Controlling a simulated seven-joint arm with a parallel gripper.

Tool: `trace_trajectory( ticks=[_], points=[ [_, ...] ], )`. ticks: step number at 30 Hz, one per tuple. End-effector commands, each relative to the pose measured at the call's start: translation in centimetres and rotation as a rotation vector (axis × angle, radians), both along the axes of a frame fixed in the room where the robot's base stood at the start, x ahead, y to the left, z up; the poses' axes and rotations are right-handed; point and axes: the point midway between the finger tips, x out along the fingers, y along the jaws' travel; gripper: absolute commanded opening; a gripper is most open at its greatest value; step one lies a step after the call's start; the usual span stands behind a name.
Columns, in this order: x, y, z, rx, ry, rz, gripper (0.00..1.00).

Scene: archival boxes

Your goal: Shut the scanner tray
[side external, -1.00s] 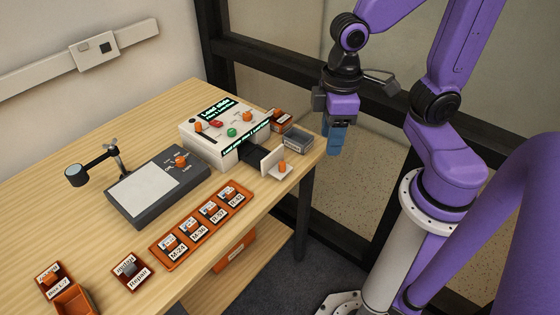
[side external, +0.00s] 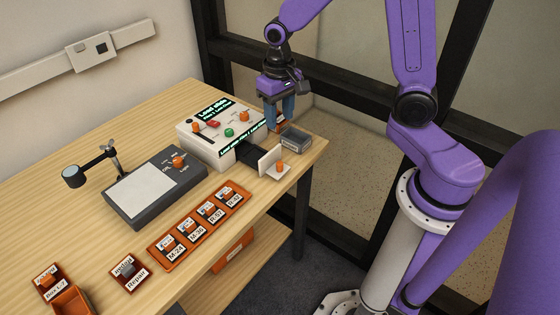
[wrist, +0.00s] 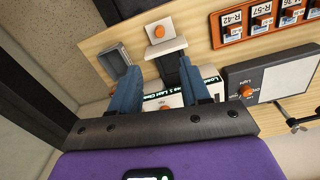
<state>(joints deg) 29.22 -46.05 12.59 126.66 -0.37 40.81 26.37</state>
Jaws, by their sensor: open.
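The white scanner (side external: 222,127) stands at the back right of the table, with lit text panels, a red and a green button and orange knobs. Its tray (side external: 268,161) sticks out toward the table's right front edge on a dark slide (side external: 249,152), with an upright white front plate and an orange knob (side external: 280,167). The tray also shows at the top of the wrist view (wrist: 165,48). My gripper (side external: 280,112) is open and empty, fingers pointing down, above and behind the tray at the scanner's right end. In the wrist view its blue fingers (wrist: 157,84) are apart, with the scanner partly hidden between them.
A grey box (side external: 296,140) stands close beside the tray and the gripper. An orange rack (side external: 200,223) of labelled slides lies in front. A light pad (side external: 157,187) with a magnifier arm (side external: 98,162) sits left. A black window frame runs behind the table.

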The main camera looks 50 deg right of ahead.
Motion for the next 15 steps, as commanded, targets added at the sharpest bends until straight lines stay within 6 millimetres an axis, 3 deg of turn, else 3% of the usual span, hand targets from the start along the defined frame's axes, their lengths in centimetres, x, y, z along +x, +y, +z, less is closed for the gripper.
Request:
trace_trajectory(
  ticks=[15],
  points=[
    [-0.2, -0.1, -8.1, -0.002, 0.006, 0.001, 0.46]
  ],
)
